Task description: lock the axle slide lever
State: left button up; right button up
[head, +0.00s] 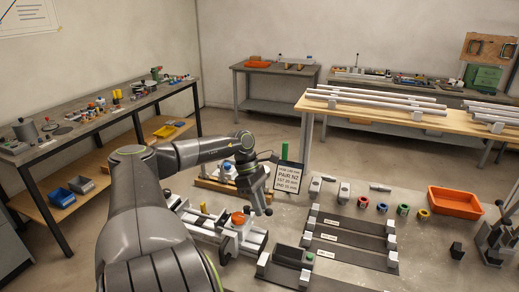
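The jig (258,238), with pale blocks on a rail, lies on the table just beyond my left arm, which hides part of it. A round orange part (238,218) sits on the jig. I cannot clearly make out the axle slide lever; it may be among the small parts near the jig. My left gripper (264,208) points down just right of the orange part, over or beside the jig's far end. Its fingers are too small to tell open from shut, and contact is unclear. My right gripper is not clearly visible.
A small sign (288,177) stands behind the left gripper. Dark plates with pale end blocks (352,228) lie to the right. Several coloured rings (382,208) and an orange bin (456,202) are farther right. A metal device (494,240) stands at the right edge.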

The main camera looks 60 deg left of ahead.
pick_arm(q)
jog(key=shift+o, duration=0.7)
jog(key=b+v, duration=0.1)
jog(key=v, duration=1.6)
jog(key=shift+r, duration=0.2)
jog(key=shift+a, duration=0.1)
